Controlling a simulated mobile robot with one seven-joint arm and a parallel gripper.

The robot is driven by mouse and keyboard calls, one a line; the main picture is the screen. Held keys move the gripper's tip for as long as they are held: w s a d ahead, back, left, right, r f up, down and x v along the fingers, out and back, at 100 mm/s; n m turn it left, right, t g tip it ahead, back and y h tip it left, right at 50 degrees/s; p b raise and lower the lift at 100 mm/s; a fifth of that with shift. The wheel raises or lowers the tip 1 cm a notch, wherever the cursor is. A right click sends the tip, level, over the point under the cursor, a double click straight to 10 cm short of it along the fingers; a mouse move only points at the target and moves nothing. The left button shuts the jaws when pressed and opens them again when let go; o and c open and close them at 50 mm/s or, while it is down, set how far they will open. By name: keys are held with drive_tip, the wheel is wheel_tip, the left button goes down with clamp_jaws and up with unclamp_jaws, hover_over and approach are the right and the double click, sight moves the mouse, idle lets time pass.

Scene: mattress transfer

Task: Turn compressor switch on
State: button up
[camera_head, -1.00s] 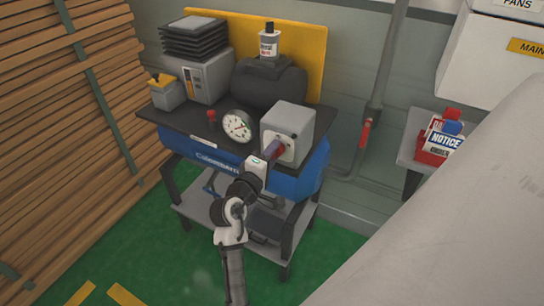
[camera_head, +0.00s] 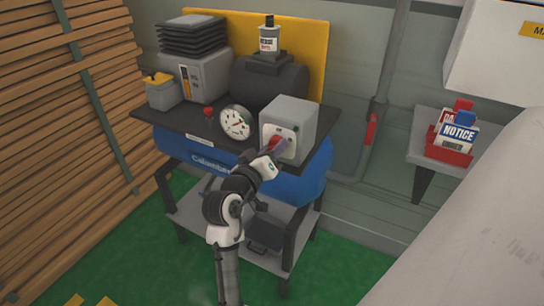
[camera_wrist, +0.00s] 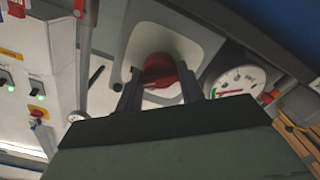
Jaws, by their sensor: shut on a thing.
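The compressor (camera_head: 270,88) with its blue tank stands on a cart. A grey switch box (camera_head: 297,116) sits at the right of its top, with a pale front plate and a red rotary switch (camera_head: 274,142). My gripper (camera_head: 280,148) is at the box front, its fingers on the switch. In the wrist view the red switch (camera_wrist: 160,70) sits between both fingers, in front of the pale plate (camera_wrist: 188,38). My gripper is shut on it. My fingers partly hide the switch in the head view.
A round gauge (camera_head: 236,122) stands left of the box, close to the right finger in the wrist view. A small red knob (camera_head: 208,112) is further left. Stacked planks (camera_head: 60,120) fill the left side. A wall shelf (camera_head: 425,150) holds notice boxes at right.

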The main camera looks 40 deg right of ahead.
drive_tip(key=shift+f+m+b, duration=0.1)
drive_tip(key=shift+m+b, duration=0.3)
drive_tip(key=shift+m, duration=0.2)
drive_tip(key=o, duration=1)
drive_tip(key=b+v, duration=0.2)
drive_tip(key=v, duration=1.2)
drive_tip(key=shift+b, duration=0.4)
drive_tip(key=shift+w, duration=0.1)
